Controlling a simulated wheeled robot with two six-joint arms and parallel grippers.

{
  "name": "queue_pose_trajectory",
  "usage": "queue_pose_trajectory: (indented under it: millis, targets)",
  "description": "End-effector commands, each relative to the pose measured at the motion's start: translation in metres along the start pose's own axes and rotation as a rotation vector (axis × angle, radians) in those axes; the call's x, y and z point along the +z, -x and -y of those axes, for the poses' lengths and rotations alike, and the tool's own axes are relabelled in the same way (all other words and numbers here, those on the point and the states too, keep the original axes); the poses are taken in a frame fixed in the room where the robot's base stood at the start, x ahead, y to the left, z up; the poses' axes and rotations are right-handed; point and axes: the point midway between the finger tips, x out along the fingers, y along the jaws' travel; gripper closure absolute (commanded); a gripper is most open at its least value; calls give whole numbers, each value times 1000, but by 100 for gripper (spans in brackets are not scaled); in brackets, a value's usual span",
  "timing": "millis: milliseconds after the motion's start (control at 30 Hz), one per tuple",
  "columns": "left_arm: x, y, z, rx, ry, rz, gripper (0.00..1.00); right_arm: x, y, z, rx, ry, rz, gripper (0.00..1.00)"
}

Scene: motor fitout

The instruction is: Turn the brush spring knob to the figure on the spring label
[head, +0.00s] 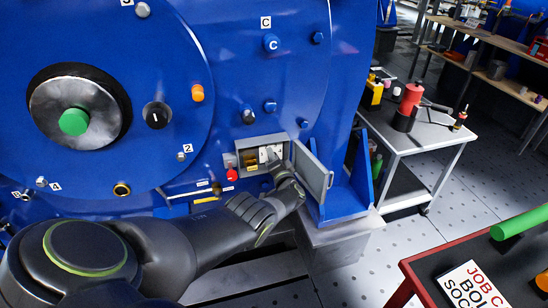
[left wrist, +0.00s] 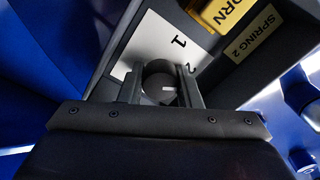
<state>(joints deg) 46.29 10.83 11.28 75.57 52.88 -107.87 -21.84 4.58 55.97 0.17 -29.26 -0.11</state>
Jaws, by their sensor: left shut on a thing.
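The brush spring knob (left wrist: 158,88) is a dark round knob with a short white mark, on a white scale plate (left wrist: 160,42) with figures 1 and 2 visible. Other figures are hidden, and I cannot tell which figure the mark points to. The spring label (left wrist: 254,38) beside it reads "SPRING 2". My left gripper (left wrist: 161,82) is shut on the knob, one finger on each side. In the head view the left gripper (head: 276,166) reaches into the open grey box (head: 247,144) on the blue motor, and the knob is hidden there. My right gripper is out of view.
The box's grey door (head: 313,172) stands open to the right, close to my left wrist. A yellow part marked "ORN" (left wrist: 228,14) sits near the label. A red button (head: 232,174) is left of the box. A trolley (head: 425,133) and a red-edged table (head: 500,260) stand to the right.

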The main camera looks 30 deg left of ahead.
Motion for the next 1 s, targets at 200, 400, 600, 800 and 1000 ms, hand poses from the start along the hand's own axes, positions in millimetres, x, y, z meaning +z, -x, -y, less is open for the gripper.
queue_pose_trajectory:
  millis: [200, 400, 600, 800, 1000]
  targets:
    - [1, 1, -2, 3, -4, 1, 92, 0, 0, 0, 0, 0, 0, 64]
    - [1, 1, -2, 3, -4, 1, 68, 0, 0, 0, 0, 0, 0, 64]
    - [0, 1, -1, 2, -3, 1, 49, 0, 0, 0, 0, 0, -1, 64]
    - [0, 0, 0, 1, -3, 0, 49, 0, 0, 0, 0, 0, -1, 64]
    - [-2, 9, 1, 3, -2, 0, 49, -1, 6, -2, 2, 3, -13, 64]
